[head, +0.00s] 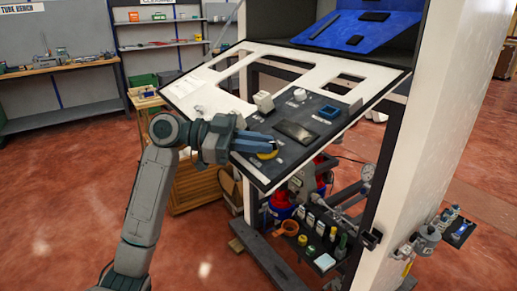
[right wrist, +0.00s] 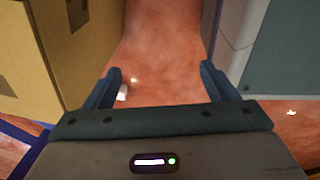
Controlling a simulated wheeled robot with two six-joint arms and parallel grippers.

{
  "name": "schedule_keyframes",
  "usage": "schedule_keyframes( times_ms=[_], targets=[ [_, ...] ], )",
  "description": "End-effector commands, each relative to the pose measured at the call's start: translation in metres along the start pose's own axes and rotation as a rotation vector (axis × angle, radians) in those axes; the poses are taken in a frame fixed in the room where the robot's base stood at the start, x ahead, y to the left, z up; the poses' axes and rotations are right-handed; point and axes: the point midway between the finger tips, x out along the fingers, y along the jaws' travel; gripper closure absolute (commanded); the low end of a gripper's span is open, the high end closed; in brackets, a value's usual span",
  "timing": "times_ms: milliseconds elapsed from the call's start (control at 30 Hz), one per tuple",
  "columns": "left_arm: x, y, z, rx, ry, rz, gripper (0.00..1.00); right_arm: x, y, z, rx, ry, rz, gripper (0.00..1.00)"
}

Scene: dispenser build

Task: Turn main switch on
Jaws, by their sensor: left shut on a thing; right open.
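The tilted control panel (head: 262,180) of the dispenser stands in the middle of the head view. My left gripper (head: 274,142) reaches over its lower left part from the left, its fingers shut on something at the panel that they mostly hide. A yellow part (head: 268,155) shows just below the fingertips; it looks like the main switch, but its handle and position cannot be read. My right gripper (right wrist: 160,82) is open and empty in the right wrist view, with red floor between and beyond its fingers.
A lower shelf (head: 300,247) holds several small bottles. A white post (head: 432,120) stands right. In the right wrist view, a tan box (right wrist: 70,45) flanks the gripper.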

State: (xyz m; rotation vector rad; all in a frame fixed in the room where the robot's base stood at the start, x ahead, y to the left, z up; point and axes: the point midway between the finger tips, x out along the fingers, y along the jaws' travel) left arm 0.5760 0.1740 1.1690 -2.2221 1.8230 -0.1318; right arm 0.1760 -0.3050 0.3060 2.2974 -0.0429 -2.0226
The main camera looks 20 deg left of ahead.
Motion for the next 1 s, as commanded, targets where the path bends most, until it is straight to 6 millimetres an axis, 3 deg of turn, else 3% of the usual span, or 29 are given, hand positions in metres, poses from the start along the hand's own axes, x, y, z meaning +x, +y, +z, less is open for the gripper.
schedule_keyframes(
  times_ms=[633,667,767,1000],
  targets=[
    [0.0000,-0.0006,-0.0002,0.012,0.000,0.028,1.00,-0.0063,-0.0005,-0.0107,-0.001,0.002,0.000,0.21],
    [0.0000,-0.0006,-0.0002,0.012,0.000,0.028,0.87,-0.0063,-0.0005,-0.0107,-0.001,0.003,0.000,0.21],
    [0.0000,-0.0006,-0.0001,0.012,0.000,0.028,0.68,-0.0063,-0.0005,-0.0105,-0.001,0.002,0.000,0.21],
    [0.0000,-0.0005,0.0001,0.011,0.000,0.028,0.67,-0.0062,-0.0005,-0.0104,-0.001,0.003,0.000,0.21]
  ],
)
